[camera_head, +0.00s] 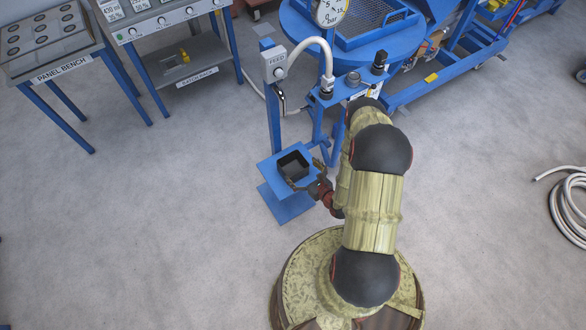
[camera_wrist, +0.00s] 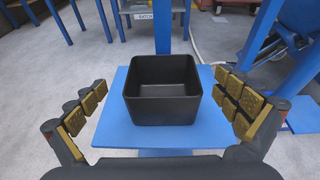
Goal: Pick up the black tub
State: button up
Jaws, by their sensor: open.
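The black tub (camera_wrist: 162,107) is a square, open-topped, empty box standing upright on a small blue platform (camera_wrist: 118,128). In the head view the tub (camera_head: 290,167) sits on the same blue platform (camera_head: 275,173) at the foot of a blue post. My gripper (camera_head: 316,174) is at the right side of the tub. In the wrist view my gripper (camera_wrist: 160,112) is open, one finger to the left of the tub and one to the right. Visible gaps separate the fingers from the tub walls, and nothing is held.
A blue post (camera_head: 272,105) with a grey FEED box (camera_head: 273,64) and a white hose (camera_head: 318,43) rises behind the platform. The blue machine (camera_head: 352,45) stands beyond. A panel bench (camera_head: 47,52) is at upper left. A coiled hose (camera_head: 570,210) lies right. Floor left of the platform is clear.

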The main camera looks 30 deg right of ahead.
aim_at(287, 157)
jog(key=shift+h, duration=0.3)
jog(key=x, duration=0.2)
jog(key=f+b+x, duration=0.1)
jog(key=x, duration=0.2)
jog(key=b+x, duration=0.1)
jog(key=x, duration=0.1)
jog(key=shift+s+f, duration=0.1)
jog(key=shift+f, duration=0.2)
jog(key=shift+c, duration=1.1)
jog(key=shift+r, duration=0.1)
jog(key=c, duration=1.3)
